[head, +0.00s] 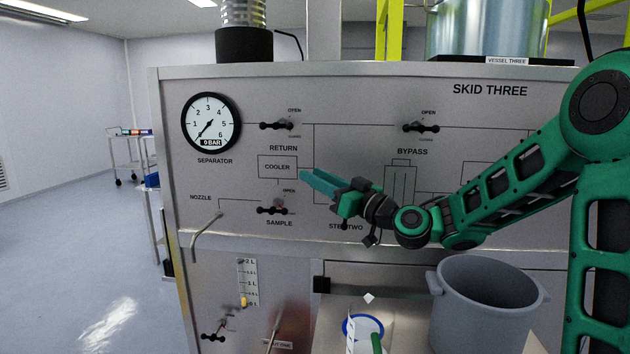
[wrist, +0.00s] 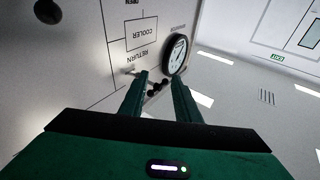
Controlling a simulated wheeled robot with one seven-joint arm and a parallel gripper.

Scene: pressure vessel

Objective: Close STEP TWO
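The STEP TWO label (head: 346,227) is on the front panel of SKID THREE, partly covered by my gripper. No handle belonging to it can be made out; my gripper and wrist cover the panel just above the label. My gripper (head: 312,178) is in front of the panel, its green fingers pointing left and up beside the COOLER box. In the wrist view my gripper (wrist: 159,76) has its fingers apart. The black RETURN valve handle (wrist: 157,88) shows in the gap between them, farther off, and also in the head view (head: 277,126). Nothing is held.
The SEPARATOR gauge (head: 211,122) reads near 0 bar. A SAMPLE valve (head: 272,210) and a BYPASS valve (head: 421,128) are on the same panel. A bent nozzle (head: 206,236) sticks out at lower left. A grey pot (head: 487,305) stands below my arm. Open floor lies left.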

